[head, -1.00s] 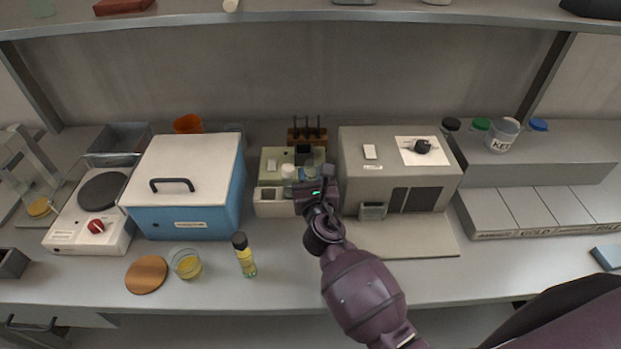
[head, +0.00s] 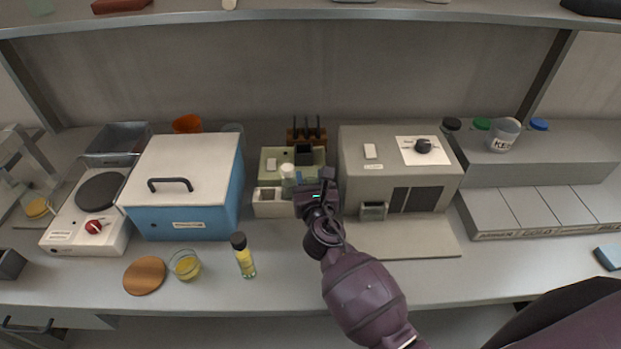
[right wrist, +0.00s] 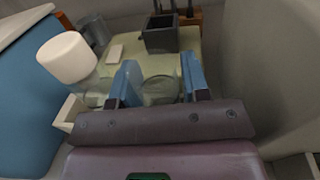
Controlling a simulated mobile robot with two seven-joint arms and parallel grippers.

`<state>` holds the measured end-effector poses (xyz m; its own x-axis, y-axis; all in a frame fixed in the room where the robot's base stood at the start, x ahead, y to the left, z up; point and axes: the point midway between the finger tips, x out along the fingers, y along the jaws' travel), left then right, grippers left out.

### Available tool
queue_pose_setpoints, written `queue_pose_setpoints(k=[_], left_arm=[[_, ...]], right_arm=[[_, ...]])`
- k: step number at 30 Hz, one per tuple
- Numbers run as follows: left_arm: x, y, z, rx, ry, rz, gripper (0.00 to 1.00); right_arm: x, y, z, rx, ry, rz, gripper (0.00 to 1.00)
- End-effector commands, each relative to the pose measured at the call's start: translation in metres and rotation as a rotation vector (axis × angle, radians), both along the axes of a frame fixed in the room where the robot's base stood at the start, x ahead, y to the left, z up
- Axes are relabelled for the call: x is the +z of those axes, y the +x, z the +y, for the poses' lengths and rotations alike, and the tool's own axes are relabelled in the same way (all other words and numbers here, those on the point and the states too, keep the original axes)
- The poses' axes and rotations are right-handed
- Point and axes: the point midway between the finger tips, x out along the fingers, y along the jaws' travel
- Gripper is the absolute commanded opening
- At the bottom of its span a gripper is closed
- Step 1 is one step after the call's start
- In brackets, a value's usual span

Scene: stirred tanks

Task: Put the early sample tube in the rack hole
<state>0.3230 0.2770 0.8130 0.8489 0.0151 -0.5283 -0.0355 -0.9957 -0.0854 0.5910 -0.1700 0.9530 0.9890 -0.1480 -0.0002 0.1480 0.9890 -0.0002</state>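My right gripper (head: 312,186) is over the pale green unit (head: 272,163) at the back middle of the bench. In the right wrist view its two blue fingers (right wrist: 159,85) are apart. A clear round glass piece (right wrist: 159,92) shows between or just beyond them; I cannot tell whether they touch it. A white-capped clear bottle (right wrist: 68,60) stands left of the fingers; it also shows in the head view (head: 287,171). No thing is clearly marked as the early sample tube or its rack hole. My left gripper is not in view.
A blue box (head: 187,222) stands left and a grey instrument (head: 370,182) right of the green unit. A wooden holder with dark rods (head: 306,135) is behind. A dark-capped yellow vial (head: 244,256), a glass of yellow liquid (head: 186,266) and a cork disc (head: 145,275) are in front.

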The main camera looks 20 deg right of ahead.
Motion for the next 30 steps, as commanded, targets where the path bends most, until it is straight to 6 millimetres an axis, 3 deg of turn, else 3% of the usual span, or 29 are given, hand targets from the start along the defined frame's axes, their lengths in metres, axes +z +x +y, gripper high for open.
queue_pose_setpoints(k=[5,11,24,30], left_arm=[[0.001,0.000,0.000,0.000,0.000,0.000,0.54],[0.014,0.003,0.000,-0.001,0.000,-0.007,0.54],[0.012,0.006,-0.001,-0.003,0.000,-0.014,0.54],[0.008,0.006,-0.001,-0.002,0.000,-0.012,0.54]], right_arm=[[0.001,0.000,0.000,0.000,0.001,0.000,0.42],[0.016,0.000,0.000,-0.001,0.002,-0.001,0.42],[0.011,-0.079,0.011,-0.001,0.001,0.002,0.42],[0.011,-0.106,0.015,0.000,0.000,0.002,0.42]])
